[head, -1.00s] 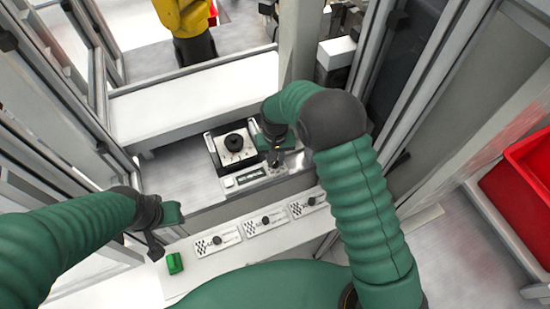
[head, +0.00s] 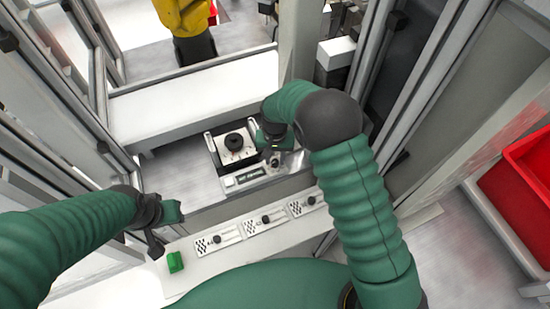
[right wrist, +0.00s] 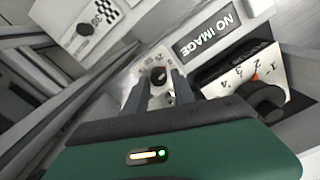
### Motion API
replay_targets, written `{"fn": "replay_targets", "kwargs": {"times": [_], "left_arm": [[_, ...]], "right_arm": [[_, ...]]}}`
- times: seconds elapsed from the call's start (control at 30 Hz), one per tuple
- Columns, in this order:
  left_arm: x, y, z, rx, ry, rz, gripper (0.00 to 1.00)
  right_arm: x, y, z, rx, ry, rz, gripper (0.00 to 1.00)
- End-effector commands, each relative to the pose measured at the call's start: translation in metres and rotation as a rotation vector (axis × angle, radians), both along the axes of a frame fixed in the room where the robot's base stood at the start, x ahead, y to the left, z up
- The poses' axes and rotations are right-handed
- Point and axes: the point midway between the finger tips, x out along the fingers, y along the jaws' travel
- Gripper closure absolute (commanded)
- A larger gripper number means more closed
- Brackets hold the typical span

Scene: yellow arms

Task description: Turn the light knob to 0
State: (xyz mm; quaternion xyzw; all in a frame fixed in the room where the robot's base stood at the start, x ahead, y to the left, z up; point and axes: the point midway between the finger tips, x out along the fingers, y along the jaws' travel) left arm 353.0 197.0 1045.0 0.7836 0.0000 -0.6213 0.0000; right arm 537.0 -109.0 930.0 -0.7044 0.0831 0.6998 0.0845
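A small black knob (right wrist: 159,76) on a white dial plate shows in the right wrist view, between the fingertips of my right gripper (right wrist: 161,82). The fingers are apart, one on each side of it; I cannot tell whether they touch it. The dial's markings are too small to read. In the head view my right gripper (head: 274,158) is over the panel's right end and hides the small knob. My left gripper (head: 157,243) is at lower left, its opening unclear.
A "NO IMAGE" display (right wrist: 212,35) lies beside the dial. A front ledge carries several plates with small knobs (head: 266,219) and a green block (head: 175,262). A frame post (head: 300,45) stands just behind my right arm. Red bins (head: 525,170) are at far right.

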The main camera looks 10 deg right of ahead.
Motion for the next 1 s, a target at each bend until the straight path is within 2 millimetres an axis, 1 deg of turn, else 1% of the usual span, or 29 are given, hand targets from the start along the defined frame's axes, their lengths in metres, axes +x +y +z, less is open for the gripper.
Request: {"fn": "replay_targets", "kwargs": {"times": [0.03, 0.07, 0.1, 0.37, 0.47, 0.57, 0.9, 1.0], "left_arm": [[0.000, 0.000, 0.000, 0.000, 0.000, 0.000, 0.64], [0.000, 0.000, 0.000, 0.000, 0.000, 0.000, 0.64], [0.000, 0.000, 0.000, 0.000, 0.000, 0.000, 0.64], [0.000, 0.000, 0.000, 0.000, 0.000, 0.000, 0.64], [0.000, 0.000, -0.002, 0.000, 0.000, 0.000, 0.64], [0.000, 0.000, -0.005, 0.000, 0.000, 0.000, 0.64], [0.000, 0.000, -0.014, 0.000, 0.000, 0.000, 0.64], [0.000, 0.000, -0.015, 0.000, 0.000, 0.000, 0.64]], "right_arm": [[-0.001, 0.000, 0.000, -0.001, 0.002, 0.000, 0.61], [-0.001, 0.000, -0.001, -0.001, 0.002, 0.000, 0.57], [-0.001, 0.000, -0.001, 0.000, 0.003, 0.000, 0.56], [-0.002, 0.000, 0.000, -0.001, 0.005, 0.001, 0.56], [-0.001, 0.000, 0.007, 0.000, 0.004, 0.001, 0.56], [-0.001, 0.000, 0.026, 0.000, 0.001, 0.001, 0.56], [0.000, 0.000, 0.124, 0.000, 0.001, 0.001, 0.56], [0.000, 0.000, 0.145, 0.000, 0.003, 0.001, 0.56]]}}
